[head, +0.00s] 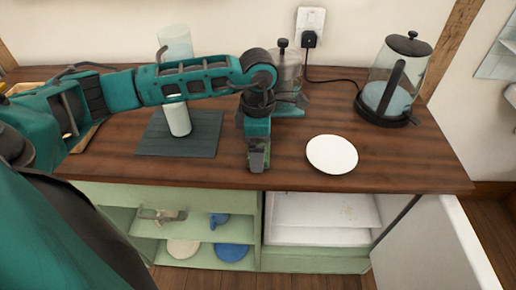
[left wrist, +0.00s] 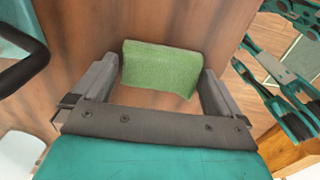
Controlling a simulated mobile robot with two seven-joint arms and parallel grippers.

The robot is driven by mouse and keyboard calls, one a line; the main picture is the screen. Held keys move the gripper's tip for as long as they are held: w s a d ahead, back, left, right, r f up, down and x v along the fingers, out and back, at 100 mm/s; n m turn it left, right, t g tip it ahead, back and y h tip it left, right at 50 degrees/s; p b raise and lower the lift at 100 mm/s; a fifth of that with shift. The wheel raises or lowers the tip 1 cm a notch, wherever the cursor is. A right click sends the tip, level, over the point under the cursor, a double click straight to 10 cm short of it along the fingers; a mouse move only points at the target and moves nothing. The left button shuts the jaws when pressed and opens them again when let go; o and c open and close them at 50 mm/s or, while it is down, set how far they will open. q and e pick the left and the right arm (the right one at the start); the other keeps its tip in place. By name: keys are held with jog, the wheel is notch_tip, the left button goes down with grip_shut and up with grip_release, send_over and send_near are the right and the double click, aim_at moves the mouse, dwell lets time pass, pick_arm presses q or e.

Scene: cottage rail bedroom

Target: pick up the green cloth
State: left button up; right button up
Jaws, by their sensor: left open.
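The green cloth (left wrist: 160,70) is a small, roughly rectangular piece lying on the brown wooden worktop. In the left wrist view it sits between and just beyond the two open fingers of my left gripper (left wrist: 160,88), with a gap to the left finger and its right edge close to the right finger. In the head view my left gripper (head: 258,165) points down near the front edge of the worktop and hides most or all of the cloth. The fingers do not look closed on it. My right gripper is not in view.
On the worktop (head: 400,170) a white plate (head: 332,154) lies right of my gripper. A glass kettle (head: 395,85) stands at the back right, and an appliance (head: 289,70) is behind my gripper. A white cylinder (head: 178,119) stands on a dark mat (head: 205,140) to the left. Open shelves are below.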

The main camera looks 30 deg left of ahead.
pick_arm(q)
jog(key=shift+c, duration=0.3)
jog(key=c, duration=0.8)
jog(key=shift+o, duration=0.2)
jog(key=shift+r, duration=0.15)
notch_tip(320, 180, up, 20)
jog(key=m, duration=1.1)
send_over(271, 160)
notch_tip(271, 160, down, 5)
jog(key=d+f+m, duration=0.3)
jog(key=f+m, duration=0.3)
jog(key=m, duration=0.7)
jog(key=shift+s+d+p, duration=0.35)
jog(key=shift+s+d, duration=0.05)
jog(key=shift+s, duration=0.05)
